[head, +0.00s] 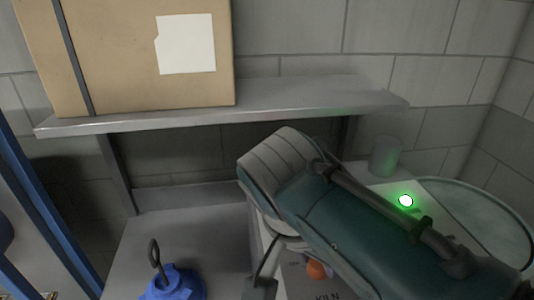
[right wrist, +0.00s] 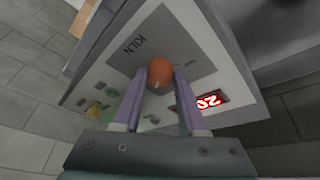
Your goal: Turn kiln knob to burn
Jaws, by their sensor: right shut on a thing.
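The kiln's control panel (right wrist: 185,35) fills the middle of the right wrist view, with the word KILN printed on a dark grey area. The orange knob (right wrist: 160,71) sits on this panel. My right gripper (right wrist: 161,78) is shut on the knob, with one purple finger on each side of it. In the head view the knob (head: 316,270) shows partly below my teal right arm, which covers much of the kiln (head: 297,284). I cannot read the knob's pointer or any burn mark. My left gripper is not in view.
The panel has a red display (right wrist: 208,101) and small yellow and green parts (right wrist: 95,109). A green light (head: 406,201) glows behind my arm. A grey shelf (head: 290,98) bears a cardboard box (head: 120,60). A blue object (head: 175,284) stands at the lower left.

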